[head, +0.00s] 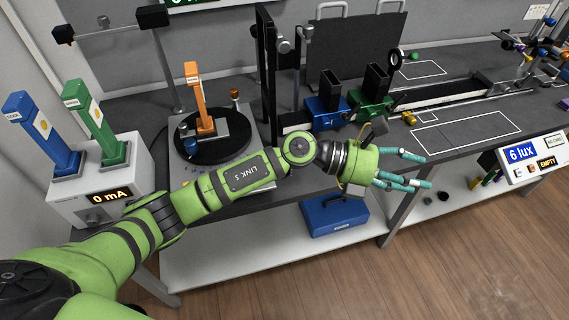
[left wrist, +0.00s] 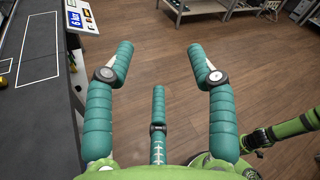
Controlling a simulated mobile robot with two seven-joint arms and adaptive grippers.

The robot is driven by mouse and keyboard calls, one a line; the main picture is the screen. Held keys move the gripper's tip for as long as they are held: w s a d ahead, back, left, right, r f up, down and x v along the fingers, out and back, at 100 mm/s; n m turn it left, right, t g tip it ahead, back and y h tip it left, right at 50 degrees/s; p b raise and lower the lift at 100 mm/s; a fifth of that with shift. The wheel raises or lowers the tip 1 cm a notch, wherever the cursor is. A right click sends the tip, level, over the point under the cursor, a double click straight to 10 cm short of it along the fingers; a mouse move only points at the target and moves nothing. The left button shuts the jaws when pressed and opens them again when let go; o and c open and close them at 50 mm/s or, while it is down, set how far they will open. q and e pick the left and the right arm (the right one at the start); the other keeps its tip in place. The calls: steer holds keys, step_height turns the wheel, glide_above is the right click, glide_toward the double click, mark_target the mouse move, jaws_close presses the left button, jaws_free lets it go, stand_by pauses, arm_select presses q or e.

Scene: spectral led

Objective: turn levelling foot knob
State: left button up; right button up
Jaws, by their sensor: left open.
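My left gripper (head: 423,170), with teal fingers, is open and empty beyond the front edge of the bench, at the right of centre in the head view. In the left wrist view its fingers (left wrist: 160,65) are spread over bare wooden floor. A grey base plate (head: 238,150) with a black round platform (head: 215,150) stands on the bench, to the left of the gripper and well apart from it. I cannot tell which is the levelling foot knob. My left arm hides part of the plate's front.
An orange post (head: 193,90) stands on the platform. A box reading 0 mA (head: 105,185) with blue and green levers is at left. Blue (head: 326,115) and green (head: 372,108) mounts stand behind my gripper. A blue case (head: 335,215) lies on the lower shelf.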

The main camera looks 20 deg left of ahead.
arm_select(q)
steer(key=w+a+f+m+g+y, duration=0.1)
steer(key=w+a+f+m+y, duration=0.2)
steer(key=a+f+y, duration=0.4)
steer(key=w+a+f+m+g+y, duration=0.1)
steer(key=w+a+f+m+y, duration=0.2)
steer(key=a, duration=0.5)
steer(key=a+y, duration=0.2)
steer(key=a, duration=0.2)
steer(key=w+a+y, duration=0.1)
steer(key=a+y, duration=0.1)
steer(key=a, duration=0.2)
steer(key=a+r+y, duration=0.1)
steer(key=a+y, duration=0.1)
steer(key=a, duration=0.2)
steer(key=shift+w+a, duration=0.1)
steer(key=shift+w, duration=0.15)
step_height(320, 180, down, 6)
steer(key=shift+r+p, duration=0.15)
steer(key=shift+p, duration=0.8)
steer(key=shift+f, duration=0.4)
jaws_close()
